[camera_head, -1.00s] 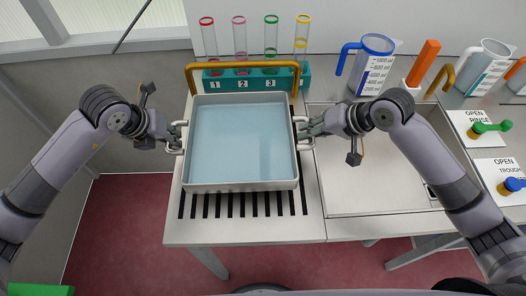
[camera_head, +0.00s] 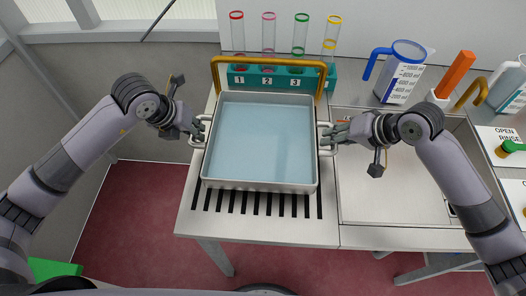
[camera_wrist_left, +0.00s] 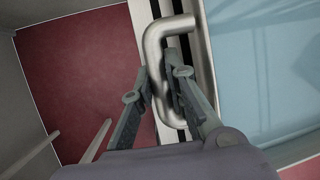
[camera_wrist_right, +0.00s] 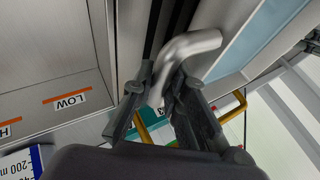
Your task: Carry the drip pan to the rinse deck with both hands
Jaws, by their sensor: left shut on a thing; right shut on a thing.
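The drip pan (camera_head: 262,143) is a pale, square tray with light blue liquid in it. It sits level over the slotted rinse deck (camera_head: 225,222), whose black slots show past its front edge; I cannot tell whether it touches the deck. My left gripper (camera_head: 198,130) is shut on the pan's left handle, a bent metal bar that also shows in the left wrist view (camera_wrist_left: 155,42). My right gripper (camera_head: 334,134) is shut on the right handle, which shows between its fingers in the right wrist view (camera_wrist_right: 190,46). The pan's underside is hidden.
A gold arched bar (camera_head: 270,60) stands behind the pan, before a teal rack (camera_head: 256,80) of several tubes. A blue-handled jug (camera_head: 402,72) and an orange-handled object (camera_head: 455,72) stand back right. A flat pale panel (camera_head: 390,185) lies right of the deck.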

